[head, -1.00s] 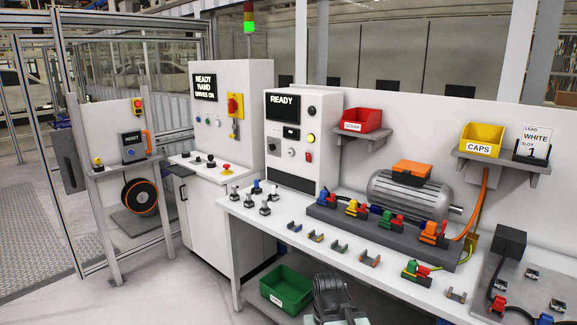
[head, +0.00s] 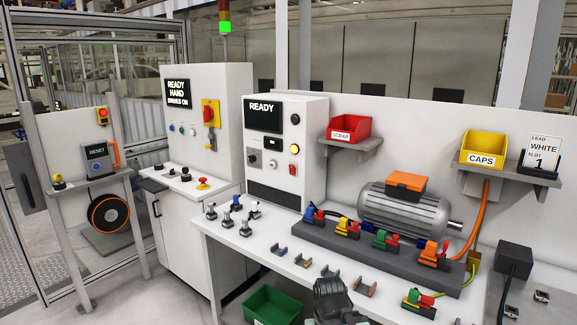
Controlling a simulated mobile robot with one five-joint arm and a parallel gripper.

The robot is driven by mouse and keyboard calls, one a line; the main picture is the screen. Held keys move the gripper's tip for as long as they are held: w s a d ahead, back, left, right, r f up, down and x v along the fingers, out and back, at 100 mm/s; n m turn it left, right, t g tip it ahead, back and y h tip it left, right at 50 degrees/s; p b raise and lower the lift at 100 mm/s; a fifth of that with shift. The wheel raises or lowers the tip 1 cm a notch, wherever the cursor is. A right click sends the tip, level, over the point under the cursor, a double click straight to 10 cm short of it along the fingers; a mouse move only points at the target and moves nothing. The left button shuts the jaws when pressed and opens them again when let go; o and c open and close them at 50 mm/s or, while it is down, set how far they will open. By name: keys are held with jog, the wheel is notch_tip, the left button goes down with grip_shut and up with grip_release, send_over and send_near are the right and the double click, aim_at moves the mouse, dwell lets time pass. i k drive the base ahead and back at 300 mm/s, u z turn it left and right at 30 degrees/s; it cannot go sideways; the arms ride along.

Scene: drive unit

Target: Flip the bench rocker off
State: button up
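The bench cabinet (head: 310,112) stands at the back left of the workbench, its display reading READY. A small red rocker (head: 292,169) sits low on the right of its front panel, under a yellow button (head: 295,149). The rocker is too small to tell which way it is tipped. My gripper (head: 333,300) is at the bottom centre, a dark grey shape in front of the bench edge, well below and apart from the rocker. Its fingers cannot be made out.
Several small levers (head: 233,214) stand on the bench before the cabinet. A motor (head: 405,212) and a row of coloured clamps lie to the right. A green bin (head: 272,307) is below the bench. A taller cabinet (head: 222,135) stands to the left.

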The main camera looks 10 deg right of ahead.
aim_at(292, 168)
jog(key=z, duration=0.3)
jog(key=i, duration=0.15)
jog(key=u, duration=0.45)
jog(key=k, duration=0.7)
jog(key=z, duration=0.2)
jog(key=i, duration=0.9)
jog(key=u, duration=0.7)
jog(key=i, duration=1.5)
jog(key=u, duration=1.4)
